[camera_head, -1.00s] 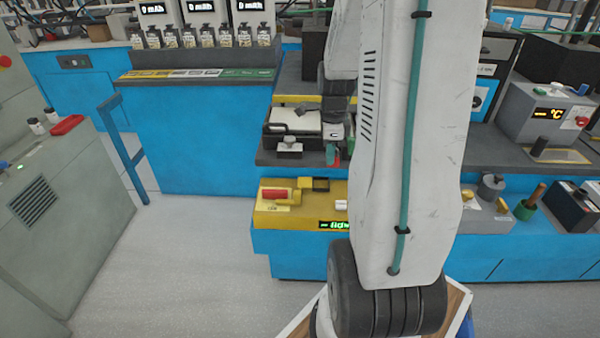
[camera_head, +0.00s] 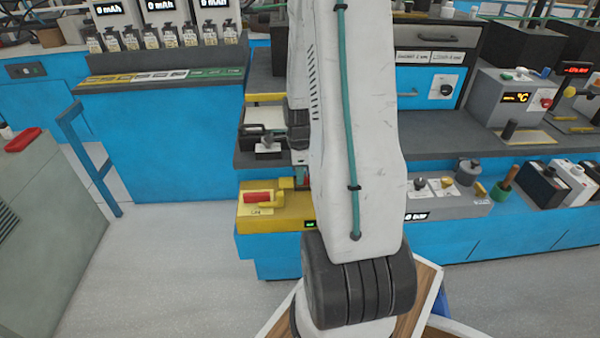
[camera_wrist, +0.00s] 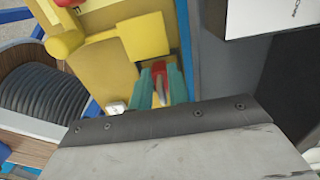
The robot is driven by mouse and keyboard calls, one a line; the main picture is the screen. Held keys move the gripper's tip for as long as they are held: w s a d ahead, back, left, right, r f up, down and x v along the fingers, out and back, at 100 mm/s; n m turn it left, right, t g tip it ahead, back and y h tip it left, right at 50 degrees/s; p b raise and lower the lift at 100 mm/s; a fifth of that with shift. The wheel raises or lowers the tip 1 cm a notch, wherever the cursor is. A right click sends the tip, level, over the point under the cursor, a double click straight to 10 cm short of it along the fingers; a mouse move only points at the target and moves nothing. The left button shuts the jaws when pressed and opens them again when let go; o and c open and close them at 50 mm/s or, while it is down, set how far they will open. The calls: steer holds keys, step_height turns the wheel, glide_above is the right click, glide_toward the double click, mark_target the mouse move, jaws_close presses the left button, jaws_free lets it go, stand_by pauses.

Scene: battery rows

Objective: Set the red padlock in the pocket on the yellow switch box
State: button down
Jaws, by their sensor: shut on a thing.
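The yellow switch box (camera_head: 276,221) stands on the lower blue bench front, with a red handle (camera_head: 258,196) on its top. In the wrist view its yellow top (camera_wrist: 100,70) fills the upper left, with a yellow cylinder (camera_wrist: 66,44) and a raised yellow block (camera_wrist: 143,36). My gripper (camera_wrist: 160,87) has teal fingers, shut on the red padlock (camera_wrist: 158,68), just in front of the raised block near the box's right edge. I cannot tell whether the padlock touches the box. The pocket cannot be made out. In the head view my arm hides most of the gripper.
A dark grey shelf (camera_head: 430,152) runs behind and above the box. A grey box with knobs (camera_head: 448,205) stands to its right. A wooden tray with a white rim (camera_head: 424,290) lies by my arm's base. The floor (camera_head: 180,270) at left is clear.

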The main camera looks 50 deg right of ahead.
steer(key=c, duration=1.6)
jaws_free()
steer(key=shift+f, duration=0.15)
